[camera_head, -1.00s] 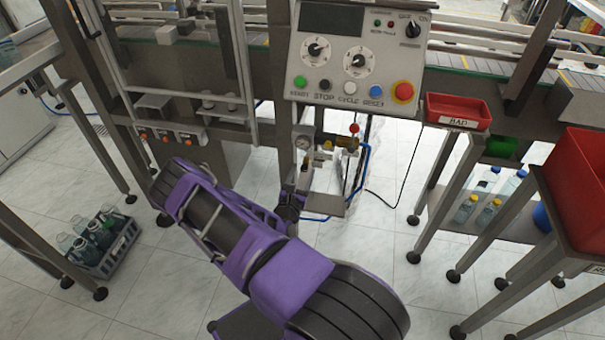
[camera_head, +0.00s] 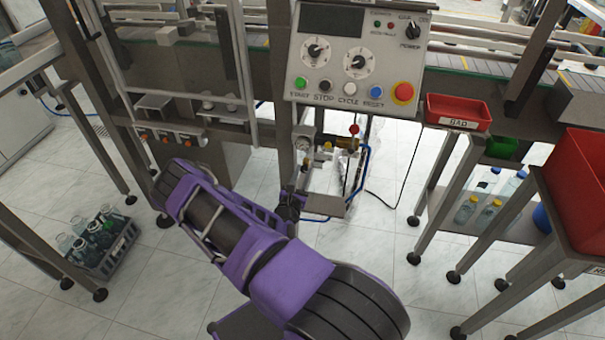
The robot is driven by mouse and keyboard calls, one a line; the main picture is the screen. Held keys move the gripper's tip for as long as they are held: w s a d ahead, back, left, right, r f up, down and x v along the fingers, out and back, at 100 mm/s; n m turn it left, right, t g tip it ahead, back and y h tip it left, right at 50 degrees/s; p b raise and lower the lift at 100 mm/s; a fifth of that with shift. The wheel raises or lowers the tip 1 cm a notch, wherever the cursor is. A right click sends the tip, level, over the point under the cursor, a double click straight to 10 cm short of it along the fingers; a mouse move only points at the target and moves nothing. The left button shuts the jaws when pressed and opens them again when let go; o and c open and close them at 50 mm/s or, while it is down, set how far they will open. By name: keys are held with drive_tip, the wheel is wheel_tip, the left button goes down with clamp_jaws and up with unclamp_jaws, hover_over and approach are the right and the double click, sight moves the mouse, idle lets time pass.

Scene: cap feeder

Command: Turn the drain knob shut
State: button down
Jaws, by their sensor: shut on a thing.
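The air-treatment unit with a round gauge (camera_head: 303,144), yellow parts and a red-topped lever (camera_head: 353,130) hangs under the control panel, beside a grey post. My purple arm reaches up from the bottom toward this unit. My gripper (camera_head: 291,204) is the dark end of the arm, at the lower left of the unit, beside the post. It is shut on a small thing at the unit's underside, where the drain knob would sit. The knob and the fingertips are too small and too hidden to make out, so the knob's angle cannot be told.
The control panel (camera_head: 345,75) with knobs and buttons is above. A blue hose (camera_head: 363,165) and a black cable hang right of the unit. Red bins (camera_head: 457,112) stand on frames at the right. A bottle crate (camera_head: 103,245) is on the floor at left.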

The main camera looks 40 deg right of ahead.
drive_tip(key=shift+n, duration=0.3)
drive_tip(key=n, duration=0.3)
drive_tip(key=shift+f+n, duration=0.1)
drive_tip(key=shift+n, duration=0.3)
drive_tip(key=n, duration=0.4)
drive_tip(key=shift+n+t, duration=0.3)
drive_tip(key=shift+n, duration=0.1)
drive_tip(key=n, duration=0.8)
drive_tip(key=shift+f+n, duration=0.1)
drive_tip(key=shift+n, duration=0.3)
drive_tip(key=c, duration=0.6)
unclamp_jaws()
